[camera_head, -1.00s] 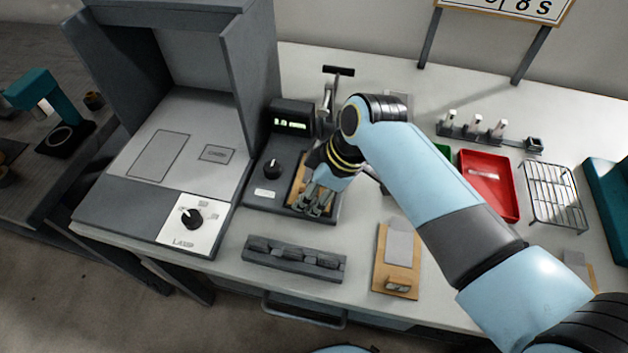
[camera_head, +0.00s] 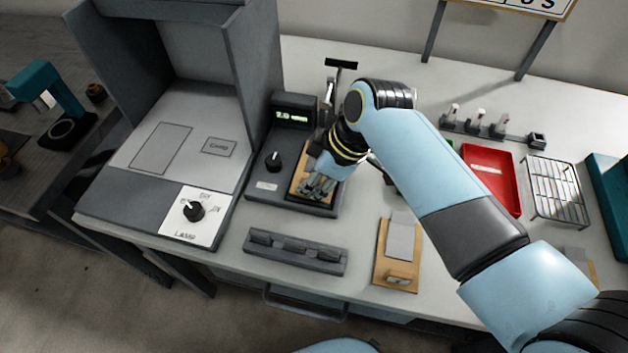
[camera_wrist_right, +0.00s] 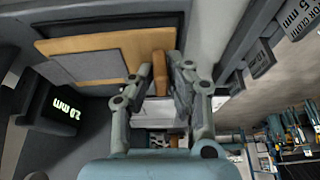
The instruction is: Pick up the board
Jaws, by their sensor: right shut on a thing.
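The board is a flat tan wooden plate (camera_head: 300,182) with a small wooden grip block. In the head view it lies on the dark gauge unit (camera_head: 262,205), mostly hidden by my right gripper (camera_head: 317,187). There my right gripper (camera_wrist_right: 172,75) is shut on the board's wooden block (camera_wrist_right: 159,70). Whether the board is clear of the unit is hard to tell. My left gripper is not in view.
A second wooden board with a grey plate (camera_head: 401,238) lies to the right. A grey slotted rack (camera_head: 295,252) sits at the front edge. A large grey lamp cabinet (camera_head: 160,150) stands left. A red tray (camera_head: 490,180) and wire rack (camera_head: 556,190) are at right.

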